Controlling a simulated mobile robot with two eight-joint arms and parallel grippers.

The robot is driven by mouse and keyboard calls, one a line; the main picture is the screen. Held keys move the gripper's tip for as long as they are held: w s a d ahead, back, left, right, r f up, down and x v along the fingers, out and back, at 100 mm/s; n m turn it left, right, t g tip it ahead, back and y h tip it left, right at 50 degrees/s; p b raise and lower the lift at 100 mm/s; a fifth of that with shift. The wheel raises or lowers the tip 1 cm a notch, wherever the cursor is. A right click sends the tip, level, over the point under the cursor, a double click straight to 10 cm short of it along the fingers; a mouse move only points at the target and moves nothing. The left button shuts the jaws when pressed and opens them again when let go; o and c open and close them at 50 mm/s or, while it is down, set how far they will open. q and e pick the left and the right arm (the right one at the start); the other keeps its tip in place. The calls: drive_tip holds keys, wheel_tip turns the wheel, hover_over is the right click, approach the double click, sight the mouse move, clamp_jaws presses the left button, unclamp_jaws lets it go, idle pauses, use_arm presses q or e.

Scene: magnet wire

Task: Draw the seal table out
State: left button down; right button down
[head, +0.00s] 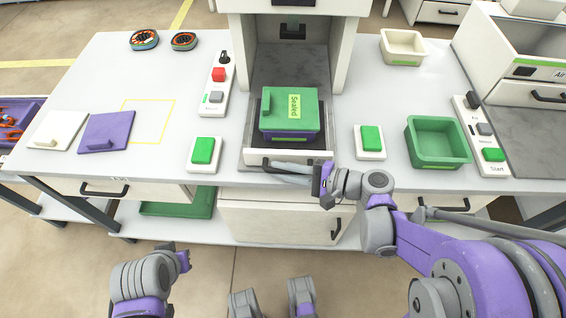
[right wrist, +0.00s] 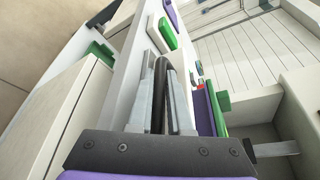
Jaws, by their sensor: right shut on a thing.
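The seal table (head: 246,158) is a white-fronted sliding drawer under the sealing machine, and it stands pulled out toward me. On it sits a green-lidded box (head: 273,121) with a "Sealed" label on its lid and a purple band below. My right gripper (head: 281,169) is shut on the dark bar handle (head: 297,164) at the table's front. In the right wrist view the fingers (right wrist: 163,112) close around the dark handle bar (right wrist: 160,82). My left gripper (head: 183,262) is low at the lower left, away from the worktop, and its fingers cannot be made out.
The machine (head: 345,45) stands behind the table. A button strip (head: 215,88) and two green buttons (head: 203,150) (head: 370,139) flank it. A green bin (head: 438,143) stands at right, with a cream tray (head: 402,47) behind. White and purple lids (head: 106,132) lie at left.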

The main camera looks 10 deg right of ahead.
drive_tip(key=c, duration=1.1)
unclamp_jaws()
drive_tip(key=p+v, duration=0.1)
drive_tip(key=v, duration=1)
drive_tip(key=shift+a, duration=0.1)
drive_tip(key=s+a+n+g+h+p, duration=0.4)
drive_tip(key=n+g+h+p, duration=0.1)
drive_tip(key=n+h+p, duration=0.2)
drive_tip(key=d+r+n+h+p, duration=0.1)
drive_tip(key=n+h, duration=0.1)
drive_tip(key=d+r+n+t+h+p, duration=0.1)
drive_tip(key=r+n+h, duration=0.1)
drive_tip(key=s+d+r+n+h+p, duration=0.1)
drive_tip(key=r+n+h+p, duration=0.1)
drive_tip(key=shift+d+r+t, duration=0.2)
drive_tip(key=shift+d+t, duration=0.1)
drive_tip(key=shift+d, duration=0.1)
